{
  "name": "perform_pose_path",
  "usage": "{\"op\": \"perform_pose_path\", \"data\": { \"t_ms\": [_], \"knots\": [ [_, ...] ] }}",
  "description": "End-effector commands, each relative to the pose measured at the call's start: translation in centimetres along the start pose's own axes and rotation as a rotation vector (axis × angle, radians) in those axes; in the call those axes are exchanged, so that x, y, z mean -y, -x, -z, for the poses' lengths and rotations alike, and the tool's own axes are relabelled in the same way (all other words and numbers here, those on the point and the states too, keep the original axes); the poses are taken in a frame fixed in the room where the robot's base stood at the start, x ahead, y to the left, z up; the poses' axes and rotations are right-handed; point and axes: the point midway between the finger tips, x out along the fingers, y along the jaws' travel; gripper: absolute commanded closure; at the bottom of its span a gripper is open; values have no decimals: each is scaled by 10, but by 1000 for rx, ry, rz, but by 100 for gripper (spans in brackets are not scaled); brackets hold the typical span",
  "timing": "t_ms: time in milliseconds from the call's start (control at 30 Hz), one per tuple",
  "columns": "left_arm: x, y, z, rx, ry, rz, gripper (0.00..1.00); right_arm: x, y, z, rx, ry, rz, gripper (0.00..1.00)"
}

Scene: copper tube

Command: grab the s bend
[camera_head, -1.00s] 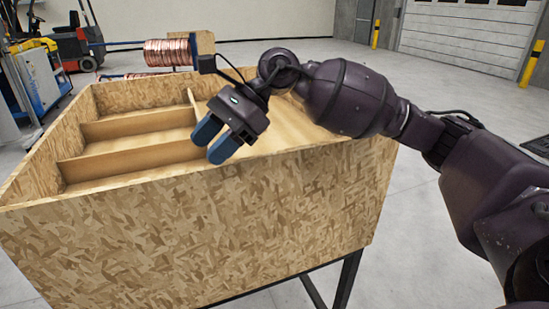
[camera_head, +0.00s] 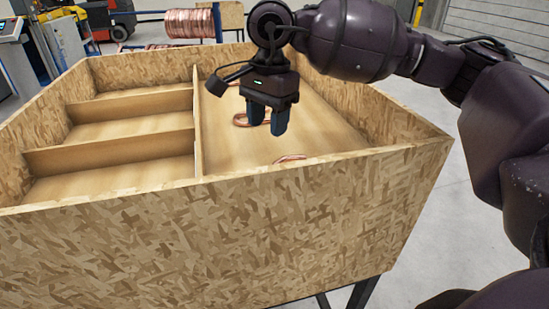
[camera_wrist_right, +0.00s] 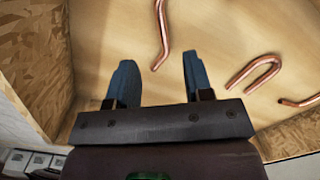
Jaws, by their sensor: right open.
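My right gripper (camera_head: 265,128) is open and empty, pointing down over the large right compartment of the wooden box (camera_head: 230,235). In the right wrist view its two blue fingers (camera_wrist_right: 158,58) are spread apart. A bent copper tube (camera_wrist_right: 163,38) lies on the box floor beyond the fingers, its near end bending left; it may be the s bend, but its far end is cut off. A U-shaped copper tube (camera_wrist_right: 255,72) lies to the right; a copper tube also shows behind the gripper in the head view (camera_head: 240,119). My left gripper is out of view.
Another copper piece (camera_wrist_right: 300,102) is partly cut off at the right. A divider (camera_head: 197,125) separates the right compartment from several smaller left ones. The box's front wall hides part of a tube (camera_head: 290,158). A copper coil (camera_head: 193,22) stands behind.

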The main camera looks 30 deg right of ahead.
Motion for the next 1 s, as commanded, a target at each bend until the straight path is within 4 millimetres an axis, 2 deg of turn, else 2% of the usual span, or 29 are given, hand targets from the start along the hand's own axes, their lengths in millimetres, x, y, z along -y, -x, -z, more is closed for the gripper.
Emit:
{"op": "perform_pose_path", "data": {
  "t_ms": [267, 600, 833, 1000],
  "knots": [
    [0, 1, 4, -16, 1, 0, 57, -3, -8, 6, -48, 2, -24, 53],
    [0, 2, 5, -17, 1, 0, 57, -4, -52, 8, -45, 3, -23, 53],
    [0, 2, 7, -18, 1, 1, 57, -3, -64, 10, -45, 2, -22, 53],
    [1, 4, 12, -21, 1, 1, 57, -2, -84, 14, -45, 0, -23, 53]
  ]
}}
